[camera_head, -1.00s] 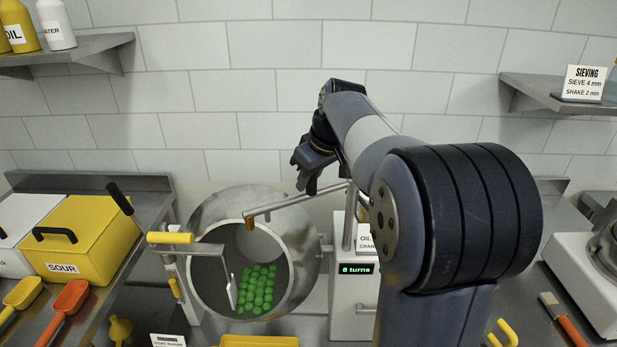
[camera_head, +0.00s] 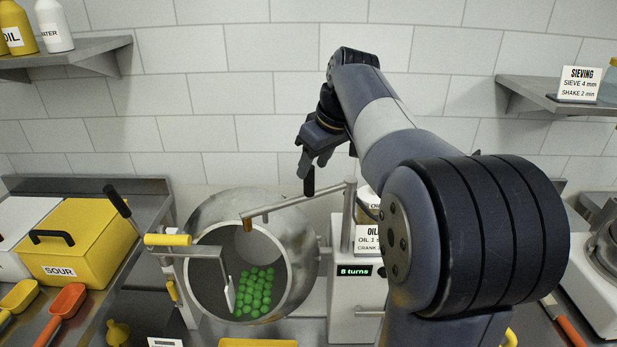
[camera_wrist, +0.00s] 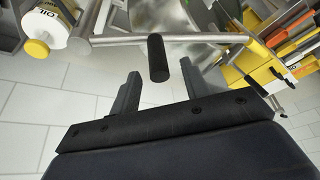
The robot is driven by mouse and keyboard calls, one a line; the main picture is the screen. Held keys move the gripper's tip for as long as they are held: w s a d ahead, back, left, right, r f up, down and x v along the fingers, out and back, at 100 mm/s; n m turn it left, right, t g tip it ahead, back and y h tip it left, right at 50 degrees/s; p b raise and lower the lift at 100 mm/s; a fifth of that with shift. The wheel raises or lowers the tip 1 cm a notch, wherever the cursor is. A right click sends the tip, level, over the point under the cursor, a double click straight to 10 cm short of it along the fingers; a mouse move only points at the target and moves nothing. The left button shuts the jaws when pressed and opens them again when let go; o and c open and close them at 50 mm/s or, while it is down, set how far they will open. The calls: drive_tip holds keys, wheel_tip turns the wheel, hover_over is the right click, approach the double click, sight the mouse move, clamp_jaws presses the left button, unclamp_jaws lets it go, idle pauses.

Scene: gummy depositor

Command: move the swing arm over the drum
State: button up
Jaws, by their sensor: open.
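The swing arm (camera_head: 285,207) is a thin metal bar running left from an upright post, with a brass-coloured tip at its left end. In the head view that tip overlaps the upper rim of the drum (camera_head: 303,235). The steel drum is tilted with its mouth towards me, and green gummies (camera_head: 255,290) lie inside. A black upright handle (camera_head: 308,182) is on the bar. My gripper (camera_head: 316,160) is open right at this handle. In the wrist view the handle (camera_wrist: 158,58) shows between the two fingertips, with gaps on both sides; contact is not visible.
A crank box (camera_head: 355,315) reading "8 turns" stands right of the drum. A yellow SOUR bin (camera_head: 85,235) and scoops are on the left counter. An oil bottle (camera_wrist: 45,40) shows in the wrist view. A shelf (camera_head: 550,100) is at upper right.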

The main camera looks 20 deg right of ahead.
sight(307, 180)
drive_tip(key=v, duration=0.5)
drive_tip(key=shift+f, duration=0.1)
drive_tip(key=x, duration=1)
drive_tip(key=shift+w+a+f+p, duration=0.1)
drive_tip(key=shift+w+f+p, duration=0.1)
drive_tip(key=shift+f+p, duration=0.15)
drive_tip(key=shift+w, duration=0.3)
drive_tip(key=shift+s, duration=0.1)
